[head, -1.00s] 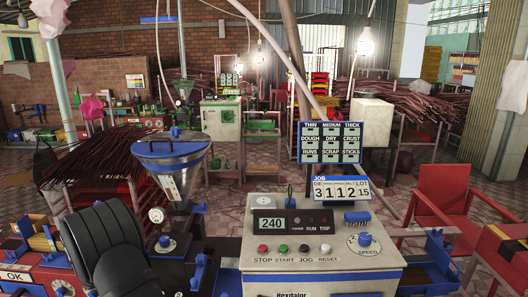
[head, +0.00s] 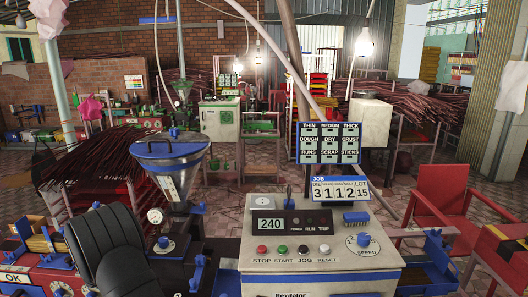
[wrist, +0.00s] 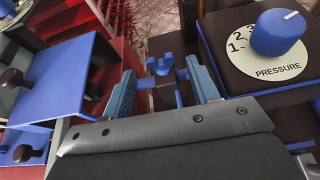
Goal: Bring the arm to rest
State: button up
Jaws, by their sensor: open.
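My gripper (wrist: 160,78) is open in the wrist view, with its two blue-grey fingers apart and nothing held. A blue wing-shaped knob (wrist: 163,66) shows beyond and between the fingers; I cannot tell how far off it is. The blue pressure knob (wrist: 278,31) on its dial is to the right of the fingers. In the head view my black arm (head: 112,250) is at the lower left, left of the control box (head: 320,235); the fingers cannot be made out there.
The hopper with a blue rim (head: 170,160) stands behind my arm. A blue tray (wrist: 65,75) lies left of the fingers. The control box shows 240, with a speed dial (head: 363,243). A red chair (head: 440,205) is at the right.

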jog(key=v, duration=1.6)
jog(key=x, duration=1.8)
jog(key=shift+w+d+f, duration=0.1)
jog(key=shift+w, duration=0.1)
jog(key=shift+s+d+n+y, duration=0.1)
jog(key=shift+d+n+y, duration=0.05)
jog(key=shift+n+y, duration=0.5)
jog(key=v, duration=1.8)
jog(key=w+r+m+g, duration=0.1)
jog(key=m, duration=0.5)
jog(key=w+d+r+m, duration=0.1)
jog(key=m, duration=0.6)
jog(key=w+r+m+g+h, duration=0.1)
jog(key=m, duration=0.5)
jog(key=shift+w+d+m+g, duration=0.15)
jog(key=shift+w+m+g, duration=0.15)
jog(key=shift+w+m, duration=0.1)
jog(key=shift+n, duration=0.25)
